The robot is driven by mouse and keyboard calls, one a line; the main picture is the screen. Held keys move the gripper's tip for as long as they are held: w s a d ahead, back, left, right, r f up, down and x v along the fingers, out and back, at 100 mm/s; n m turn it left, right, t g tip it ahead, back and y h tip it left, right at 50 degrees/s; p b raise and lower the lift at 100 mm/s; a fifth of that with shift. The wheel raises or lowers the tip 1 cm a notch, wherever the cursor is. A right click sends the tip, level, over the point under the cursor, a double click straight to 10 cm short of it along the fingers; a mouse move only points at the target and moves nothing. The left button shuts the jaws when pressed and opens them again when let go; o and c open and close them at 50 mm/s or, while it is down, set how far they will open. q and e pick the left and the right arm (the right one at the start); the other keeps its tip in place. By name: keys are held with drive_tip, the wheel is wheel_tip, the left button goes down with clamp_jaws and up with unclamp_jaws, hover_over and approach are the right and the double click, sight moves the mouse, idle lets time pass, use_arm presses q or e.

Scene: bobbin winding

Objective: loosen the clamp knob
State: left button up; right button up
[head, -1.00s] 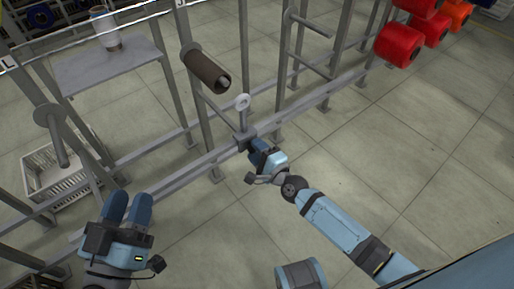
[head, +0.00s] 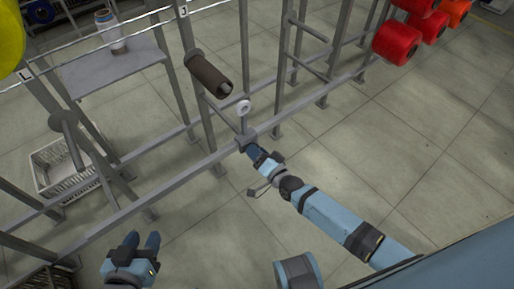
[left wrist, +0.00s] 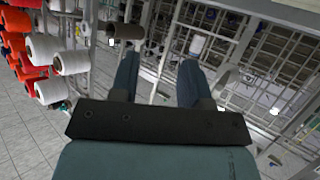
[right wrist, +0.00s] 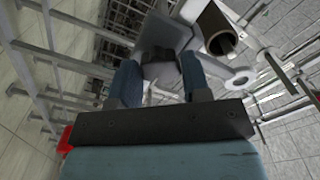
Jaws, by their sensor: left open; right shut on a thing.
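The clamp (head: 243,138) is a grey block on the long lower rail, with an upright rod topped by a pale ring (head: 243,107). My right gripper (head: 250,149) reaches it from the front right and is shut on the clamp knob, which is mostly hidden in the head view. In the right wrist view the dark knob (right wrist: 160,72) shows between the two blue fingers. My left gripper (head: 142,240) is open and empty, low in front of the rack, away from the clamp. Its spread fingers (left wrist: 158,78) also show in the left wrist view.
A brown tube (head: 208,75) sits on a rack arm above the clamp. Red spools (head: 398,42) hang at upper right and a yellow one (head: 8,40) at upper left. A white crate (head: 70,165) stands behind the rails. The floor at right is clear.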

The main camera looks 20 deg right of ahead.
use_arm(q)
drive_tip(key=shift+s+a+g+y+p, duration=0.45)
drive_tip(key=shift+a+g+y+p, duration=0.2)
drive_tip(key=shift+p, duration=2.35)
use_arm(e)
drive_tip(key=shift+n, duration=9)
drive_tip(key=o, duration=0.9)
drive_tip(key=shift+s+d, duration=0.1)
